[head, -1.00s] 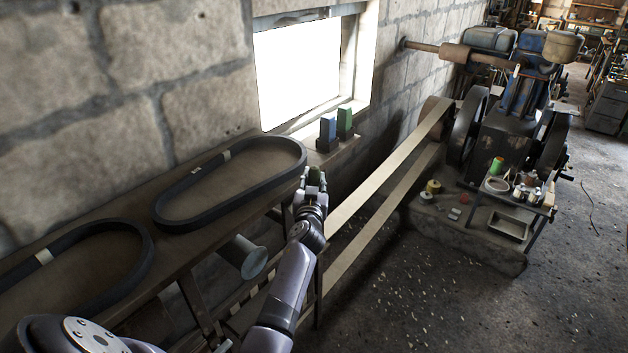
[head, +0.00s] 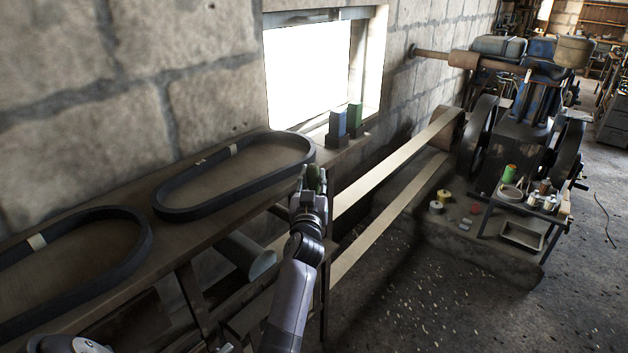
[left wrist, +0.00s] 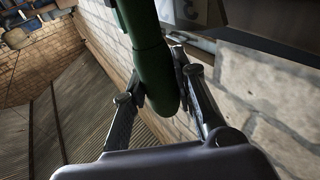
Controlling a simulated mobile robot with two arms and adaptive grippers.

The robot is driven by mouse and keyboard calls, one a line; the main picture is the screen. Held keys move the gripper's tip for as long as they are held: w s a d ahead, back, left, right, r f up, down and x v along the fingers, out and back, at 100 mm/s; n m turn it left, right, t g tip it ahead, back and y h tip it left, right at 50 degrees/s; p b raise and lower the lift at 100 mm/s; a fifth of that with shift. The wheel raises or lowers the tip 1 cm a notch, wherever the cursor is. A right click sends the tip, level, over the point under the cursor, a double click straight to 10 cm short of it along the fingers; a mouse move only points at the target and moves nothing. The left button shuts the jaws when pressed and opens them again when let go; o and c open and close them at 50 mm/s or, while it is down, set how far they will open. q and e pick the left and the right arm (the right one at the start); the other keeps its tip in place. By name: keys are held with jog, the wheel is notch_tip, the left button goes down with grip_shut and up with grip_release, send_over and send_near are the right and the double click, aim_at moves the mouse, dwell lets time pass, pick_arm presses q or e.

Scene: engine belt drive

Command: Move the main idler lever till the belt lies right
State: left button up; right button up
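My left gripper (head: 313,180) is at the end of the bench, its fingers on either side of a green lever handle (head: 318,178). In the left wrist view, the rounded green handle (left wrist: 150,60) stands between the two fingertips (left wrist: 160,82), which appear to touch both its sides. The lever's lower part is hidden behind my gripper and arm. The tan flat belt (head: 395,172) runs in two strands from the engine's pulley (head: 447,128) to beneath the bench. Its near end is partly hidden by my arm and the bench frame. My right gripper is out of view.
Two dark belt loops (head: 236,176) lie on the bench (head: 165,240) along the wall. A grey drum (head: 246,256) sits below it. Blue and green blocks (head: 338,123) stand by the window. The engine (head: 515,135) and a small tool stand (head: 522,236) are at right. Floor between is open.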

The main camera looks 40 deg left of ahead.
pick_arm(q)
jog(key=o, duration=0.4)
jog(key=shift+r, duration=0.1)
jog(key=shift+o, duration=0.4)
notch_tip(320, 180, up, 10)
jog(key=shift+f, duration=0.1)
dwell(0.5)
